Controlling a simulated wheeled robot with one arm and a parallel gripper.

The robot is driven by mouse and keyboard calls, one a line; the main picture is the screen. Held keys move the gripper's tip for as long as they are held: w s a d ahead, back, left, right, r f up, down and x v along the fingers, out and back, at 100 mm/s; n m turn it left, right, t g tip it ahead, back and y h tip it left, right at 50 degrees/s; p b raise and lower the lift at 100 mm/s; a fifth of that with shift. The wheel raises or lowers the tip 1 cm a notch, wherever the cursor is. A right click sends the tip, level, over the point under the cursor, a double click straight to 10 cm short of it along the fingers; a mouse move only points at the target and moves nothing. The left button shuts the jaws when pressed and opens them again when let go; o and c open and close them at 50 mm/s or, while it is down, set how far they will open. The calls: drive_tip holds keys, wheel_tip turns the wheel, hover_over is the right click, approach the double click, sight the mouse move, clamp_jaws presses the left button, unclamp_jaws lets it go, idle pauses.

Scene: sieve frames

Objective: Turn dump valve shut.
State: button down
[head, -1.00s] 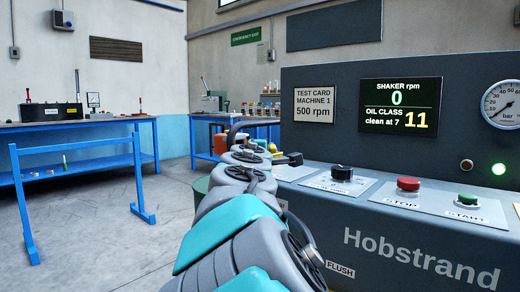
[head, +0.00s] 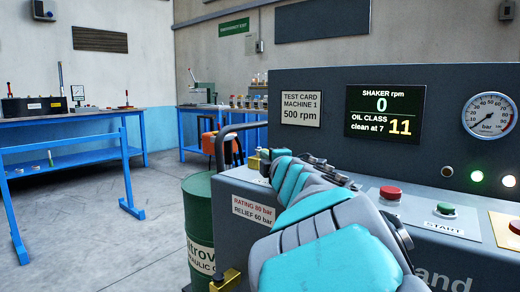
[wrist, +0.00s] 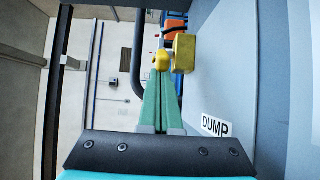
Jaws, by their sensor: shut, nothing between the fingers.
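The yellow dump valve shows in the wrist view as a block (wrist: 184,53) with a rounded yellow piece (wrist: 161,62) beside it. A white DUMP label (wrist: 215,126) is on the grey panel to the right. My gripper (wrist: 160,78) has its two green fingers together, empty, with their tips close to the rounded piece; I cannot tell whether they touch it. In the head view a small yellow part (head: 254,162) shows at the console's far left corner, beyond my arm.
The console (head: 430,240) fills the right, with a red STOP button (head: 390,193), a green START button (head: 445,209) and a gauge (head: 490,115). The display (head: 383,112) reads 0 rpm. A green drum (head: 198,225) and a dark rail (head: 220,150) stand at its left end.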

drive_tip(key=shift+w+d+r+n+g+y+p, duration=0.15)
drive_tip(key=shift+d+n+g+y+p, duration=0.1)
drive_tip(key=shift+d+n+y+p, duration=0.3)
drive_tip(key=shift+w+d+r+n+g+y+p, duration=0.15)
drive_tip(key=shift+d+n+g+y+p, duration=0.15)
drive_tip(key=shift+y+p, duration=0.3)
drive_tip(key=shift+w+d+f+p, duration=0.2)
drive_tip(key=shift+d+p, duration=0.1)
drive_tip(key=shift+d, duration=0.1)
drive_tip(key=shift+w+d+f+p, duration=0.1)
drive_tip(key=shift+w+d+p, duration=0.05)
drive_tip(key=shift+d+p, duration=0.2)
drive_tip(key=shift+d+r, duration=0.1)
